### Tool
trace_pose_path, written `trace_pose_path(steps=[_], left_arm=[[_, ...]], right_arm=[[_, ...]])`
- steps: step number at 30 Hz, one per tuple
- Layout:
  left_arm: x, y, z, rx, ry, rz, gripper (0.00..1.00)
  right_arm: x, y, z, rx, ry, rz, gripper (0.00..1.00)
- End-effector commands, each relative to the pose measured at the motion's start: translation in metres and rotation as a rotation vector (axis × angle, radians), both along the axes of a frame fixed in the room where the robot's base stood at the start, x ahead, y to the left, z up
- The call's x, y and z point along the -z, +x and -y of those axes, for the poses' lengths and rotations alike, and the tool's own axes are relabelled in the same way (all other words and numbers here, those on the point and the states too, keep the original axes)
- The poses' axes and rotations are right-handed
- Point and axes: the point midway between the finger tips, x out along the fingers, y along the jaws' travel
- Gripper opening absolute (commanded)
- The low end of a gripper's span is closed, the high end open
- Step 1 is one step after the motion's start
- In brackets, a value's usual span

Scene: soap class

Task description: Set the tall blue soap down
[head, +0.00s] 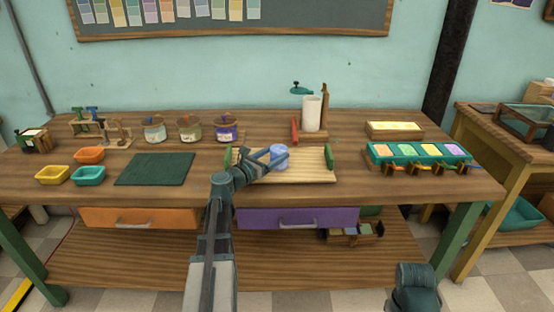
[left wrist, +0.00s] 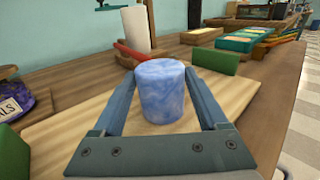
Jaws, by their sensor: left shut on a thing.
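The tall blue soap (left wrist: 160,92) is an upright, marbled blue cylinder between the two fingers of my left gripper (left wrist: 157,100). In the head view the soap (head: 279,155) shows at the tip of my left gripper (head: 272,158), which is shut on it. The soap is over the pale wooden board (head: 305,177) with green end blocks. I cannot tell whether its base touches the board; the bottom is partly hidden by the gripper. My right arm shows only as a dark part at the bottom right of the head view, and its fingers cannot be made out.
A dark green mat (head: 155,169) and small coloured trays (head: 54,175) are at left. Several jars (head: 190,128) stand behind. A white roll (head: 312,114) stands behind the board. A teal tray of coloured blocks (head: 420,154) is at right. Bare tabletop lies between board and teal tray.

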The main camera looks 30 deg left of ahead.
Motion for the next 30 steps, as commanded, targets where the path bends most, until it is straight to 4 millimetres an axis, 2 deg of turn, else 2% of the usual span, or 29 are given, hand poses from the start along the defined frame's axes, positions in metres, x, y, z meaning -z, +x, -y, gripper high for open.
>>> trace_pose_path(steps=[8,9,12,13,23,30], left_arm=[[0.003,0.000,0.000,0.000,-0.001,0.001,0.06],[0.002,0.000,0.000,0.000,0.000,0.000,0.80],[0.001,0.000,0.000,0.000,0.000,0.000,0.97],[0.001,0.000,0.000,0.000,0.000,0.000,1.00],[-0.003,-0.003,0.000,-0.001,0.000,0.000,1.00],[-0.002,-0.050,-0.007,-0.004,0.000,0.000,1.00]], right_arm=[[0.003,0.000,0.000,0.000,0.000,0.000,0.50],[0.002,0.000,0.000,0.000,0.000,0.000,0.50],[0.002,0.000,0.000,0.000,0.000,0.000,0.50],[0.002,0.000,0.000,0.000,0.000,0.000,0.50],[-0.003,0.000,0.000,0.000,0.000,0.000,0.50],[-0.002,0.000,0.000,0.000,0.000,0.000,0.50]])
